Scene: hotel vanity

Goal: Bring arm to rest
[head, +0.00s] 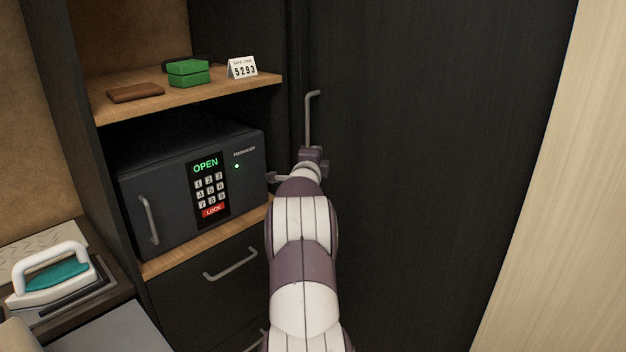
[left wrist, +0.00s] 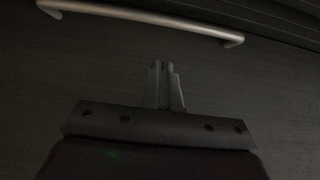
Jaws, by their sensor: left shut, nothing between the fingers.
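My left arm reaches up the middle of the head view, and its left gripper (head: 314,156) is in front of the dark wardrobe door. In the left wrist view, the gripper (left wrist: 163,68) has its two grey fingers together, with nothing between them. The metal door handle (head: 309,118) rises just beyond the gripper in the head view. A metal bar handle (left wrist: 150,17) crosses the top of the left wrist view, apart from the fingertips. My right gripper is in neither view.
A closed safe (head: 130,165) reading OPEN sits on a shelf left of my arm. A drawer handle (head: 231,265) juts out below. An iron (head: 52,275) stands lower left.

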